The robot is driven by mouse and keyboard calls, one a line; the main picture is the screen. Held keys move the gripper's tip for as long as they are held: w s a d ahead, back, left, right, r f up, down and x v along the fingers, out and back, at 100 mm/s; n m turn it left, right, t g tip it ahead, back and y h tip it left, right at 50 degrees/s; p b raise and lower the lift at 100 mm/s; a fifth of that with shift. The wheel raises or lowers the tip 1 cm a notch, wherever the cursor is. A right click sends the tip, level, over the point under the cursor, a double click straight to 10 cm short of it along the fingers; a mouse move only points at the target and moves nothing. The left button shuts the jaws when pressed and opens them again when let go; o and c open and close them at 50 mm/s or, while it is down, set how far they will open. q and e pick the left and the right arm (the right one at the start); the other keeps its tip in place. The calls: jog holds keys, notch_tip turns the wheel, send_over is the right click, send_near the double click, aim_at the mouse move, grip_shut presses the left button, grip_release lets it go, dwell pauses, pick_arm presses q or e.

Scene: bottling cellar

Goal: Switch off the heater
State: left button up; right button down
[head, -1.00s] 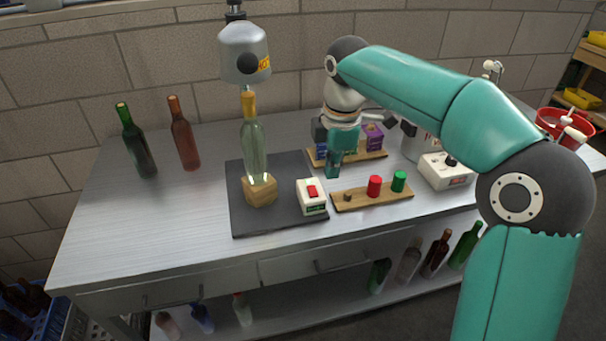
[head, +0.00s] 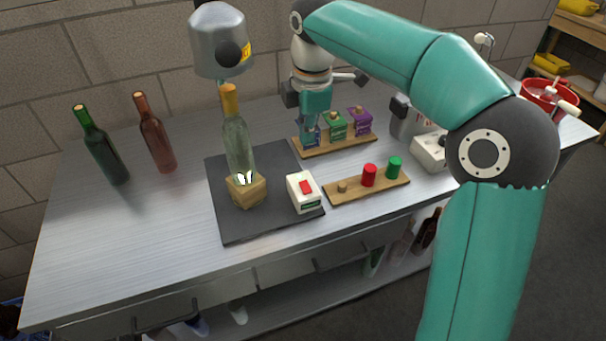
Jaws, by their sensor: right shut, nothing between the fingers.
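A grey metal hood (head: 218,40) with a black knob and a yellow label hangs above a bottle with a gold capsule (head: 238,150). The bottle stands upright on a wooden block (head: 246,190). A white switch box (head: 304,192) with a red rocker is on the dark mat, right of the block. Another white box (head: 428,152) stands at the right beside a metal pot, partly hidden by my arm. Which one is the heater is not clear. My right gripper (head: 309,138) is shut and empty, pointing down over the rack's left end, behind the switch box. My left gripper is out of view.
A wooden rack (head: 340,146) holds blue, green and purple boxes. A wooden strip (head: 385,185) carries red and green capsules and a small brown piece. Green (head: 100,145) and brown (head: 157,135) bottles stand at the left. The bench's front left is clear.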

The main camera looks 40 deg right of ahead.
aim_at(306, 188)
jog(key=f, duration=0.4)
jog(key=w+f, duration=0.1)
jog(key=f, duration=0.8)
jog(key=shift+w+d+f+b, duration=0.2)
jog(key=shift+b, duration=0.1)
jog(key=shift+f, duration=0.1)
jog(key=shift+d, duration=0.2)
jog(key=shift+w+a+f, duration=0.1)
jog(key=shift+a, duration=0.1)
jog(key=shift+s+a, duration=0.2)
jog(key=shift+s, duration=0.6)
jog(key=shift+r, duration=0.2)
